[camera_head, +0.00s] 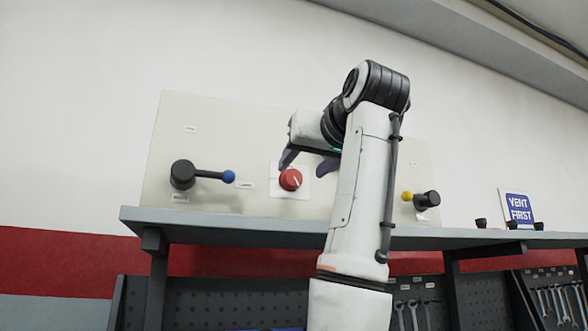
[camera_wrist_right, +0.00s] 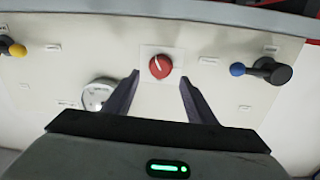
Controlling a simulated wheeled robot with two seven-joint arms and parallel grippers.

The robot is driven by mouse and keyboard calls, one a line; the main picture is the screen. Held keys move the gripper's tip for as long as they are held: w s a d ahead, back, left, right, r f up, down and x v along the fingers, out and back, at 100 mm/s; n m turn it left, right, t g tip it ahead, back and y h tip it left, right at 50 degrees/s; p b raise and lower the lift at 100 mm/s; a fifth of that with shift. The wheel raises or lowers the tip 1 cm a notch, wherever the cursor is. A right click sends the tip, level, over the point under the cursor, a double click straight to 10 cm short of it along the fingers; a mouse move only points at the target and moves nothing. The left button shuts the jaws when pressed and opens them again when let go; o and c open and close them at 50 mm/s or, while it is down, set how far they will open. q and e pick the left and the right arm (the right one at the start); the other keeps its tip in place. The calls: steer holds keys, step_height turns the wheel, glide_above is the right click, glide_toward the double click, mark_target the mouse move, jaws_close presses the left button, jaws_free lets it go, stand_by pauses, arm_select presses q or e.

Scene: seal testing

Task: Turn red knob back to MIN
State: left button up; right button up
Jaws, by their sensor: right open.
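The red knob (camera_head: 290,179) sits on a small white plate in the middle of the pale panel (camera_head: 240,130). A white pointer line shows on its face. My right gripper (camera_head: 306,166) is at the knob, its dark fingers spread. In the right wrist view the knob (camera_wrist_right: 160,66) lies just beyond the two open fingertips (camera_wrist_right: 160,80), centred between them, with nothing gripped. The small labels by the knob are too blurred to read, so I cannot tell where MIN is. My left gripper is not in view.
A black lever with a blue ball (camera_head: 228,177) is left of the knob; one with a yellow ball (camera_head: 407,196) is at the right. A round gauge (camera_wrist_right: 97,95) shows in the wrist view. A shelf (camera_head: 240,226) runs below; a "VENT FIRST" sign (camera_head: 518,207) stands right.

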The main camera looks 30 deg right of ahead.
mark_target(294, 176)
steer(key=p+x, duration=0.1)
steer(key=x, duration=0.3)
steer(key=shift+w, duration=0.3)
steer(key=shift+w+d, duration=0.2)
steer(key=shift+w, duration=0.2)
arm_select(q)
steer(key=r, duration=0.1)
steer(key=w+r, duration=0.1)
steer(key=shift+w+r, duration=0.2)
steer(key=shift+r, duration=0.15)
arm_select(e)
steer(key=c, duration=1)
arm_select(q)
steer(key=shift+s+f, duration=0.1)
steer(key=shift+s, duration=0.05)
arm_select(e)
steer(key=shift+o, duration=0.2)
